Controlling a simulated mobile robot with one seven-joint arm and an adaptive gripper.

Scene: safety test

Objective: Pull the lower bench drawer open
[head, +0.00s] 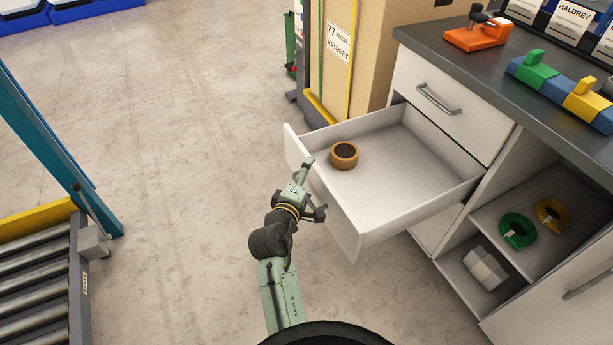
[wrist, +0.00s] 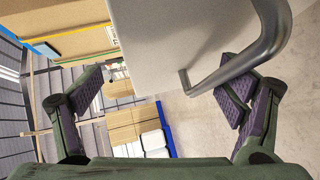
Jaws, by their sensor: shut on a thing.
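The lower bench drawer (head: 405,180) is pulled well out from the white bench, and its inside shows. Its front panel (wrist: 165,40) fills the upper middle of the wrist view. The grey bar handle (wrist: 236,68) curves across the right of that view, by the right finger. My gripper (head: 312,188) is at the outer face of the drawer front, shut on the handle; the fingers look well apart in the wrist view (wrist: 160,97). In the head view the handle is mostly hidden by my gripper. A brown ring-shaped roll (head: 344,155) lies in the drawer.
The upper drawer (head: 440,75) is closed. Open shelves (head: 500,265) beside the drawer hold green and yellow rolls and a pale block. A large carton (head: 350,60) stands behind the drawer. A roller conveyor (head: 35,285) is at left. The floor (head: 180,170) between is clear.

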